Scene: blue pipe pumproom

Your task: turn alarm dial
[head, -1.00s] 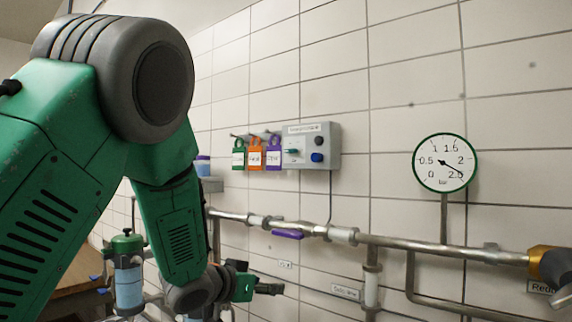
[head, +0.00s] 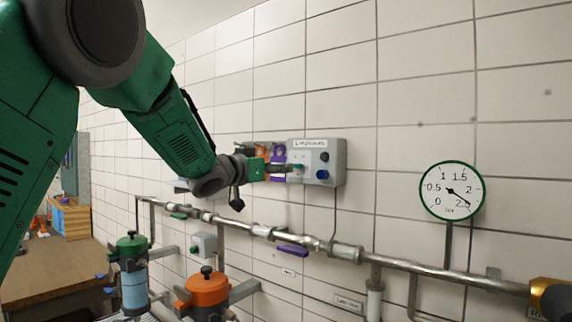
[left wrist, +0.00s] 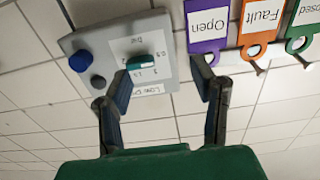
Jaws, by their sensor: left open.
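The grey alarm box (head: 333,160) is on the tiled wall in the head view. It carries a small teal dial (head: 298,168), a blue knob (head: 322,174) and a dark knob (head: 323,156). My left gripper (head: 285,168) is in front of the box's left side, close to the dial. In the left wrist view the box (left wrist: 95,45) appears upside down, and the teal dial (left wrist: 141,62) lies ahead, between the open fingers of the gripper (left wrist: 160,80) and nearer the left one. Contact cannot be told. My right gripper is out of view.
Purple (left wrist: 206,28), orange (left wrist: 260,22) and green (left wrist: 303,12) tags hang beside the box. A pipe with a purple handle (head: 292,250) runs below. A round gauge (head: 452,191) is at right. Green-topped (head: 132,245) and orange (head: 207,288) vessels stand lower left.

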